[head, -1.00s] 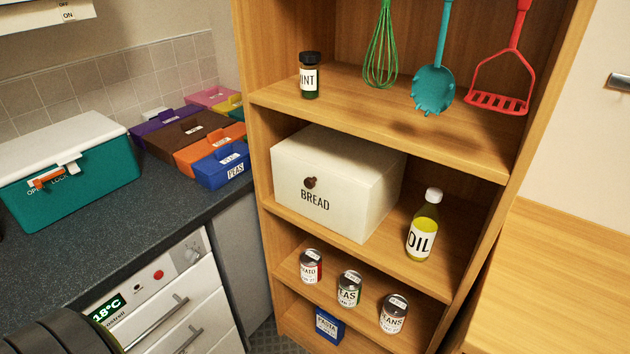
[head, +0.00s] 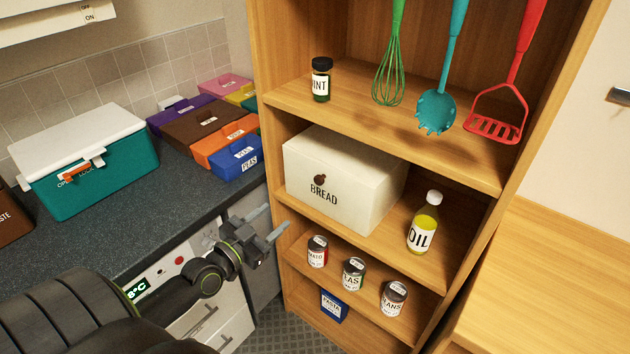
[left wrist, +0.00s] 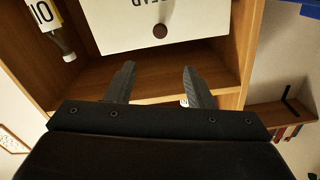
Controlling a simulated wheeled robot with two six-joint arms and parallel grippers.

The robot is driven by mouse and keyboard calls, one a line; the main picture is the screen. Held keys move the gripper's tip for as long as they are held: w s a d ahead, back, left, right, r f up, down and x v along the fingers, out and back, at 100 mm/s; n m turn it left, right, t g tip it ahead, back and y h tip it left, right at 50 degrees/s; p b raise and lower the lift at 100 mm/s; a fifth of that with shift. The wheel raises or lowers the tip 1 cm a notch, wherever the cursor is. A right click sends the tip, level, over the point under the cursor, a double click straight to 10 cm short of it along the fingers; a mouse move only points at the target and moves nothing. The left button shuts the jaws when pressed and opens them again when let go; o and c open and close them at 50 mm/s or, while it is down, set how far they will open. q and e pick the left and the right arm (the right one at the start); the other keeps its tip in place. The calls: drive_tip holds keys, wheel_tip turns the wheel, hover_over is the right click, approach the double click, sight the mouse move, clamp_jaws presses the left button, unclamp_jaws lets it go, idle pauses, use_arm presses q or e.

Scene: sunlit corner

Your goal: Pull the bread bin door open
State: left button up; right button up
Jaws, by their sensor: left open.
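The cream bread bin (head: 344,180) sits on the middle shelf of the wooden unit, its front door marked BREAD with a small dark round knob (head: 320,180). The door is shut. In the left wrist view the bin (left wrist: 125,28) and its knob (left wrist: 160,31) appear upside down beyond the fingertips. My left gripper (head: 268,226) is open and empty, in front of the unit, lower and to the left of the knob, apart from it. Its two fingers also show in the left wrist view (left wrist: 158,84). My right gripper is not in view.
An oil bottle (head: 424,222) stands right of the bin on the same shelf (head: 378,246). Several cans, one marked PEAS (head: 353,274), stand on the shelf below. The dark counter (head: 112,232) with a teal box (head: 98,172) lies left. Utensils hang above.

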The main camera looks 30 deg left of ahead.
sight(317, 182)
use_arm(q)
drive_tip(key=w, duration=1.1)
drive_tip(key=w+d+b, duration=0.1)
drive_tip(key=w, duration=0.4)
drive_tip(key=shift+w+d+f, duration=0.1)
drive_tip(key=shift+w+f, duration=0.05)
drive_tip(key=shift+w, duration=0.2)
drive_tip(key=shift+c, duration=0.5)
clamp_jaws()
